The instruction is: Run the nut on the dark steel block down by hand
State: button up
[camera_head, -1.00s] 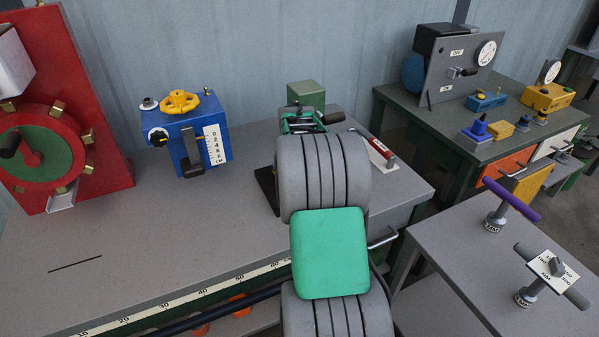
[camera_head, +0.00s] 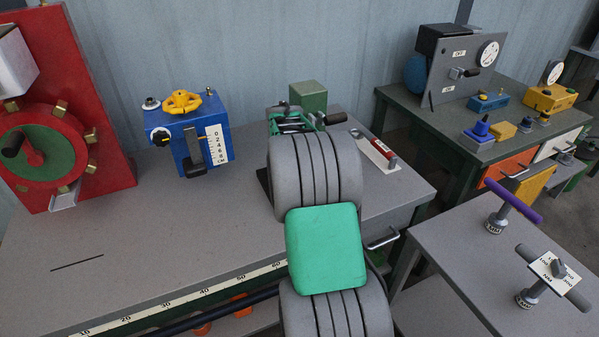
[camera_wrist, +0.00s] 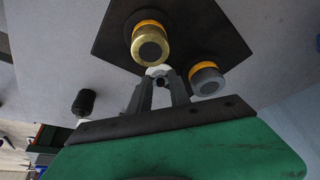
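In the wrist view, a dark plate-like block (camera_wrist: 190,32) lies beyond my gripper (camera_wrist: 161,84). It carries a brass cylinder with an orange band (camera_wrist: 150,43) and a grey cylinder with an orange band (camera_wrist: 207,81). A small pale ring-shaped piece with a dark centre (camera_wrist: 157,71) shows at my fingertips, near the block's edge; it may be the nut. The two grey fingers stand apart around or just before it, and I cannot tell whether they touch it. In the head view, a dark edge of the block (camera_head: 265,185) shows left of my arm, which hides the fingertips.
A black knob (camera_wrist: 83,102) stands left of my fingers. On the bench are a blue box with a yellow handwheel (camera_head: 195,140), a green block (camera_head: 308,96) and a red-handled tool (camera_head: 380,150). T-handled tools (camera_head: 512,204) stand on the right table. The bench's left middle is clear.

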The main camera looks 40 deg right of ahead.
jog(key=o, duration=0.4)
jog(key=v, duration=0.7)
jog(key=shift+s+a+r, duration=0.1)
jog(key=shift+r, duration=0.3)
jog(key=v, duration=0.7)
jog(key=shift+a+r+p, duration=0.15)
jog(key=shift+r+p, duration=0.15)
jog(key=shift+r, duration=0.05)
